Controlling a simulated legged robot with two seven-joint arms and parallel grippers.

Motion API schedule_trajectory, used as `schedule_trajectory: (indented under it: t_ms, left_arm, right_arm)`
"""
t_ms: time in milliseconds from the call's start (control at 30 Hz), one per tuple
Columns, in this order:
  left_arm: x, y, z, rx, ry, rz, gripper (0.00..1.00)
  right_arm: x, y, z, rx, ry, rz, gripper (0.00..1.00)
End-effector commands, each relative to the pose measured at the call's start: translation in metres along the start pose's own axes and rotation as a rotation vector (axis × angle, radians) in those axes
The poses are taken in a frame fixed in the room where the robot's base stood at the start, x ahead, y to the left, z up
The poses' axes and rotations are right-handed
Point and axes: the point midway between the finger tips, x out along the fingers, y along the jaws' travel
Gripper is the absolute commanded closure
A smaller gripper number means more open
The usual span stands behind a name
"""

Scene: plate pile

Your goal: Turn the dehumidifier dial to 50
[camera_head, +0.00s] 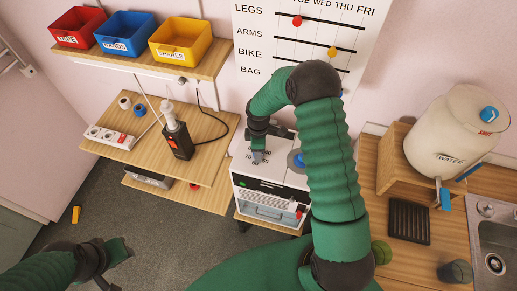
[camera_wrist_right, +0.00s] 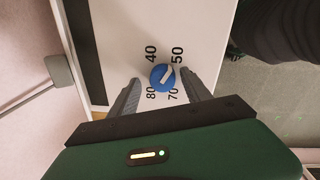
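The dehumidifier (camera_head: 236,164) is a white box with a green light on its front, standing below the wall chart. Its blue dial (camera_wrist_right: 157,84) shows in the right wrist view, with a white pointer towards the printed 50 (camera_wrist_right: 177,55). The 40, 70 and 80 are readable; I cannot make out a 60 there. My right gripper (camera_wrist_right: 160,80) is open, with one finger on each side of the dial and small visible gaps. In the head view, my right gripper (camera_head: 258,155) hides the dial. My left gripper (camera_head: 118,264) appears open and empty, low at the left.
A blue round part (camera_head: 295,160) lies on the box's top, partly behind my right arm. A wooden bench (camera_head: 205,150) with a black device (camera_head: 178,142) and power strip (camera_head: 108,136) stands left. Bins line the shelf above. A water jug (camera_head: 455,135) and sink (camera_head: 497,230) are right.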

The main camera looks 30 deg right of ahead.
Motion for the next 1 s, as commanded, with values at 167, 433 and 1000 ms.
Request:
schedule_trajectory:
  t_ms: [167, 433, 1000]
  left_arm:
    - [0.000, 0.000, 0.000, 0.000, 0.000, 0.000, 0.64]
    - [0.006, 0.000, 0.002, 0.000, 0.000, 0.000, 0.64]
    - [0.019, 0.000, 0.004, 0.000, 0.000, 0.000, 0.64]
  right_arm:
    - [0.000, -0.002, 0.001, 0.001, -0.002, -0.003, 0.44]
    - [-0.034, 0.000, 0.001, 0.000, -0.002, 0.001, 0.44]
    - [-0.164, 0.002, -0.001, 0.001, -0.002, -0.004, 0.44]
